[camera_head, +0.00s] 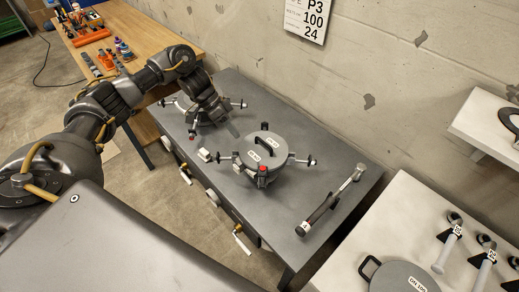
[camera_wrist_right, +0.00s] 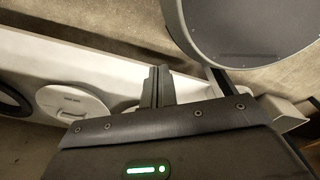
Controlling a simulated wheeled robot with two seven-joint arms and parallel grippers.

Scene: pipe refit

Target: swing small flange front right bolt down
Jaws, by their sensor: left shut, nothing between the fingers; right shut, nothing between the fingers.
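The small flange (camera_head: 203,118) sits at the back left of the grey bench, partly hidden by my left arm. I cannot tell how the front right bolt stands. My left gripper (camera_head: 232,129) is shut and empty, just over the right side of the small flange, pointing down. My right gripper (camera_wrist_right: 157,84) shows only in the right wrist view, shut and empty, away from the flange.
The larger flange (camera_head: 262,170) with a lidded cover stands right of the small one on the bench (camera_head: 345,205). A torque wrench (camera_head: 330,201) lies at the bench's right end. A wooden table (camera_head: 128,25) holds tools, and a white table (camera_head: 405,215) holds parts.

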